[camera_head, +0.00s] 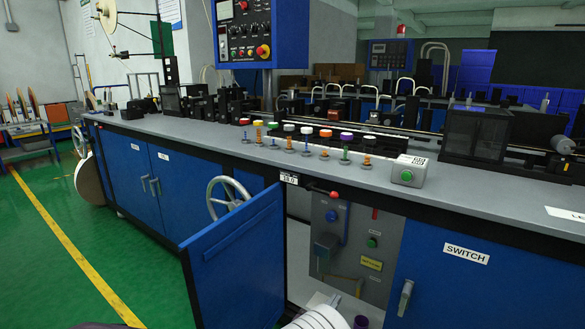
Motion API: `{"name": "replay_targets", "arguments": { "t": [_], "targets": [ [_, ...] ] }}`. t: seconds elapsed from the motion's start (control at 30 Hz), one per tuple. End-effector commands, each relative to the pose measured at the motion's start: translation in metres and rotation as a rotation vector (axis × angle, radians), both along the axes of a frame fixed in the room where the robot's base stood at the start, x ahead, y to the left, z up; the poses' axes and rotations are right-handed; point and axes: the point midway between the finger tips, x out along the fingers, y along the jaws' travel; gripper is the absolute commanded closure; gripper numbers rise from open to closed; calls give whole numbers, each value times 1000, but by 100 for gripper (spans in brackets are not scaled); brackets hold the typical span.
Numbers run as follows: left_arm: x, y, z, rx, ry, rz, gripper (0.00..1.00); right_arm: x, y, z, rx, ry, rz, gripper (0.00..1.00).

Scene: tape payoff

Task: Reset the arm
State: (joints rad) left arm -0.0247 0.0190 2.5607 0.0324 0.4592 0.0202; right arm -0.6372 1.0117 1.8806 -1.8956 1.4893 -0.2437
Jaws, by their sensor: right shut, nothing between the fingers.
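My right gripper (322,303) shows only in part at the bottom edge of the head view, with a white striped part of my arm behind it. It is low in front of the open cabinet, shut, and holds nothing that I can see. My left gripper is not in view. The blue cabinet door (234,262) stands swung open to the left of the opening. Inside is a grey control panel (349,248) with a red-knobbed lever, buttons and a yellow label.
The long grey workbench (300,153) carries a row of several coloured knobs and a grey box with a green button (408,172). A closed blue door marked SWITCH (455,285) is right of the opening. A handwheel (228,197) sticks out behind the open door. Green floor is free at left.

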Motion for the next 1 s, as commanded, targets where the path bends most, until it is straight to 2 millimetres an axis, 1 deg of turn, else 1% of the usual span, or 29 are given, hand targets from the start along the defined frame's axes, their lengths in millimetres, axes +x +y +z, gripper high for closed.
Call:
{"name": "replay_targets", "arguments": {
  "t": [0.03, 0.17, 0.27, 0.37, 0.47, 0.57, 0.67, 0.7, 0.77, 0.8, 0.83, 0.87, 0.9, 0.97, 1.0],
  "targets": [
    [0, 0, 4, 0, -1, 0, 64, 3, -11, 10, 7, -11, -25, 100],
    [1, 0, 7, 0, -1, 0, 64, 8, -28, 31, 31, -46, -64, 100],
    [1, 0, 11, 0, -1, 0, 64, 11, -43, 52, 51, -77, -96, 100],
    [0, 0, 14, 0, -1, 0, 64, 10, -65, 76, 72, -107, -144, 100],
    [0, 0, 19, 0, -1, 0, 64, 1, -95, 99, 103, -134, -229, 100],
    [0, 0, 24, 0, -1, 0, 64, -18, -133, 118, 158, -146, -346, 100],
    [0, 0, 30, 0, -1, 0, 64, -54, -178, 130, 260, -146, -514, 100],
    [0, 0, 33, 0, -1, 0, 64, -75, -197, 131, 324, -143, -600, 100],
    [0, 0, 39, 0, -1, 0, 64, -117, -222, 127, 455, -141, -757, 100],
    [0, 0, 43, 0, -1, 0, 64, -151, -234, 120, 573, -143, -878, 100],
    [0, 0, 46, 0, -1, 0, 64, -177, -237, 111, 674, -148, -971, 100],
    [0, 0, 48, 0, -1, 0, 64, -202, -234, 100, 784, -157, -1064, 100],
    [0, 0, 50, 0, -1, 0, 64, -231, -225, 86, 929, -176, -1179, 100],
    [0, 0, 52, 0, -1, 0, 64, -261, -202, 66, 1131, -215, -1323, 100],
    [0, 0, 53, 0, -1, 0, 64, -274, -184, 56, 1254, -246, -1404, 100]
  ]
}}
